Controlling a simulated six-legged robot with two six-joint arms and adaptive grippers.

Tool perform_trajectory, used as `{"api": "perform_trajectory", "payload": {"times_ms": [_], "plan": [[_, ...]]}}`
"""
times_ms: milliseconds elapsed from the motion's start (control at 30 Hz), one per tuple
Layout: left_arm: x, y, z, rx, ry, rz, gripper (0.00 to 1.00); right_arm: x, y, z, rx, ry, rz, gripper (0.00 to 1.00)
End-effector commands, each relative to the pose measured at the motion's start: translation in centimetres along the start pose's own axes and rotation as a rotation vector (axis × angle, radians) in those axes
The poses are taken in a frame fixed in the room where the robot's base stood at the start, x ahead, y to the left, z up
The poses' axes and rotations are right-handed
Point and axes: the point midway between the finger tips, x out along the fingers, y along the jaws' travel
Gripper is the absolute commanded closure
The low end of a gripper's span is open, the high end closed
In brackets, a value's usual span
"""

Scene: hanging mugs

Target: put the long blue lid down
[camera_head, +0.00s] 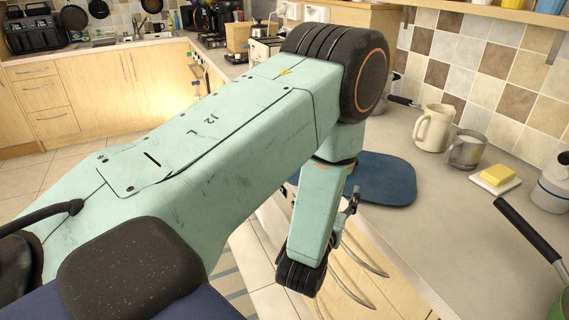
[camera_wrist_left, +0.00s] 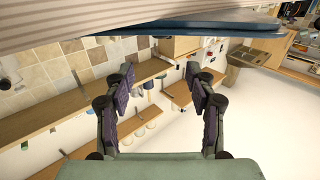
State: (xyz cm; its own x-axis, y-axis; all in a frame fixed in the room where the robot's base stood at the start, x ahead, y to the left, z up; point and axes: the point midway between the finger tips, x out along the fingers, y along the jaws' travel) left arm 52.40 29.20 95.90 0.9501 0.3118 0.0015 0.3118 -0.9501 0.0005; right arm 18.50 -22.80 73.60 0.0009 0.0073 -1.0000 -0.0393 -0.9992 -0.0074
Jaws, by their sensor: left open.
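A flat dark blue piece with rounded corners (camera_head: 385,182), which looks like the long blue lid, lies on the counter near its front edge. My left arm hides its left part. My left gripper (camera_head: 350,203) is beside it at the counter's front edge, mostly hidden behind my arm's last links. In the left wrist view, the two fingers of my left gripper (camera_wrist_left: 163,86) are spread with nothing between them. A blue edge (camera_wrist_left: 200,28), likely the same lid, crosses the top of that view, apart from the fingers. My right gripper is not in view.
On the counter (camera_head: 440,225) stand a cream mug (camera_head: 433,128), a grey mug (camera_head: 466,150), a butter dish (camera_head: 496,178) and a black-handled green pan (camera_head: 530,230). Drawer handles (camera_head: 355,275) lie below the edge. The counter's middle is clear.

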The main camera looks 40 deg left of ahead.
Motion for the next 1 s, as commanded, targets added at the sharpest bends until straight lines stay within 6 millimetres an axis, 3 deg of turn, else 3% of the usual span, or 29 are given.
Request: {"api": "perform_trajectory", "payload": {"times_ms": [67, 133, 233, 367, 400, 500, 600, 700, 800, 1000], "plan": [[-0.4, 0.0, 1.0, 0.004, -0.040, 0.005, 0.44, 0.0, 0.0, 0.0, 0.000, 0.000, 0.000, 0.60], [-1.4, -0.1, 3.3, 0.014, -0.135, 0.016, 0.44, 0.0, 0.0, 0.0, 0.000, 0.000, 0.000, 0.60], [-4.8, -0.4, 8.8, 0.041, -0.375, 0.048, 0.44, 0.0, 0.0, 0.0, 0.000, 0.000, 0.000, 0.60], [-12.6, -1.2, 16.2, 0.089, -0.763, 0.100, 0.44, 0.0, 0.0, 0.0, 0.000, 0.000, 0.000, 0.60], [-15.3, -1.5, 17.9, 0.105, -0.879, 0.117, 0.44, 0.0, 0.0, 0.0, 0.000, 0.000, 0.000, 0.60], [-22.4, -2.4, 20.9, 0.144, -1.146, 0.157, 0.44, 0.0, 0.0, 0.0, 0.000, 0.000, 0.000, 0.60], [-28.4, -3.4, 22.1, 0.177, -1.356, 0.188, 0.44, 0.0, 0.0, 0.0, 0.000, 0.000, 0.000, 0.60], [-32.2, -4.1, 22.3, 0.200, -1.490, 0.211, 0.44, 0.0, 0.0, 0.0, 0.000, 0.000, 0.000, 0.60], [-34.1, -4.4, 22.2, 0.211, -1.554, 0.223, 0.44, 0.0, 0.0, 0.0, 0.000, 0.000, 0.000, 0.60], [-34.4, -4.5, 22.2, 0.214, -1.566, 0.225, 0.44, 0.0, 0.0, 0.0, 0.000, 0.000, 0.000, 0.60]]}}
